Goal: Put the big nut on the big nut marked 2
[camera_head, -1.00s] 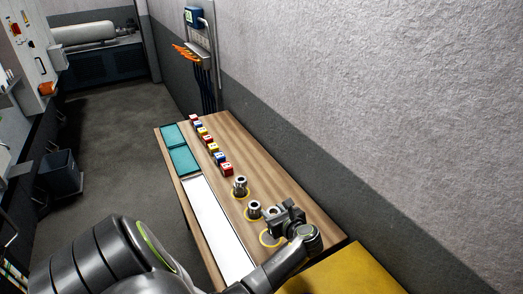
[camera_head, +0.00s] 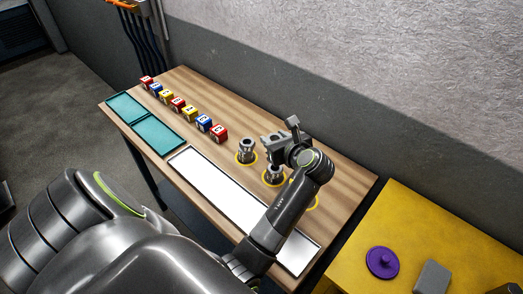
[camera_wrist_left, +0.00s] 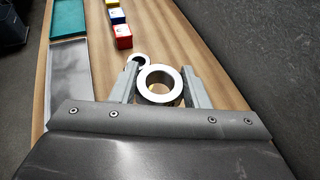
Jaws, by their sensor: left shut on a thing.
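My left gripper (camera_head: 268,145) is shut on a big nut (camera_wrist_left: 144,92), a wide metal ring between its two fingers in the left wrist view. It is held above the table. In the head view the jaws and wrist largely cover this nut. A standing metal nut (camera_head: 273,176) sits in a yellow ring just below the gripper. Another metal nut (camera_head: 246,152) stands in a yellow ring to its left; a smaller-looking ring top (camera_wrist_left: 132,63) shows beyond the held nut in the wrist view. No number on the nuts is legible. My right gripper is out of view.
A row of several red, blue and yellow blocks (camera_head: 178,104) lies left of the nuts. Teal trays (camera_head: 153,135) and a long white panel (camera_head: 215,190) line the near edge. A yellow table (camera_head: 430,235) with a purple disc (camera_head: 382,262) stands at right. The wall is behind.

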